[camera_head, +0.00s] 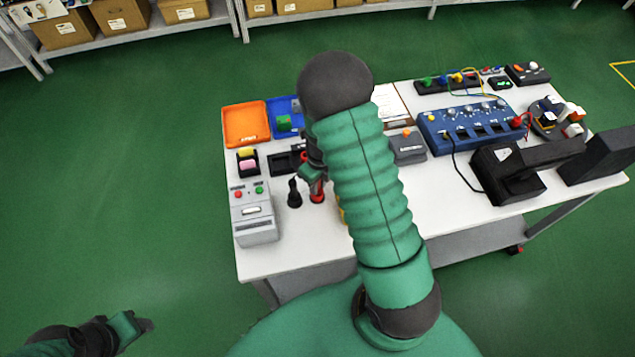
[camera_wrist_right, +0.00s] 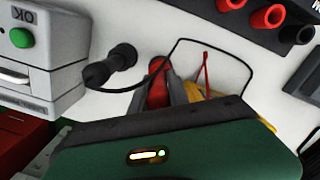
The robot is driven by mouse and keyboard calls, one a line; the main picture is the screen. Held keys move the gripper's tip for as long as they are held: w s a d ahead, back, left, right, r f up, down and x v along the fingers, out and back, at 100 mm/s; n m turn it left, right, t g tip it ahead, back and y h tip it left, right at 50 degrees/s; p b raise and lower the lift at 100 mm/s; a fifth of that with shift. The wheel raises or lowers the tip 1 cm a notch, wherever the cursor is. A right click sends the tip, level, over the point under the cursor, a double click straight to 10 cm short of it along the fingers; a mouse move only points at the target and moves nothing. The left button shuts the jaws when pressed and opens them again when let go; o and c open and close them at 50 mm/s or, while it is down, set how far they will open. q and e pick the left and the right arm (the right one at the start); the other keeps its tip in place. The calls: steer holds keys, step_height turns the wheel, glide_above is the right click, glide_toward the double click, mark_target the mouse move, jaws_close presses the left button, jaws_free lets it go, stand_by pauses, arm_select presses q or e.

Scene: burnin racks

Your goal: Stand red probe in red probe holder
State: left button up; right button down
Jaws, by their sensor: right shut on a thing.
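My right gripper (camera_head: 312,176) is over the front left of the white table, largely behind my own forearm. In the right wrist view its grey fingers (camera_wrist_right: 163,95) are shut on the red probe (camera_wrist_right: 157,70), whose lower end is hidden. In the head view a red piece, apparently the red probe holder (camera_head: 317,197), shows just below the gripper; I cannot tell whether the probe is seated in it. A black probe (camera_head: 294,190) stands upright beside it, also in the wrist view (camera_wrist_right: 112,65). My left gripper (camera_head: 135,325) is low at the left, away from the table; its jaw opening is unclear.
A grey box with red and green buttons (camera_head: 253,212) stands left of the probes. A yellow device (camera_wrist_right: 215,90) is close to the right gripper, with a black lead (camera_wrist_right: 190,41) looping nearby. Orange (camera_head: 246,125) and blue trays lie behind. A blue panel (camera_head: 470,127) stands right.

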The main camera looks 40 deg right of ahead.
steer(key=shift+f, duration=0.45)
steer(key=c, duration=1.2)
jaws_free()
steer(key=shift+o, duration=0.2)
step_height(320, 180, up, 17)
steer(key=p, duration=0.1)
steer(key=shift+s, duration=0.4)
steer(key=shift+d+f, duration=0.1)
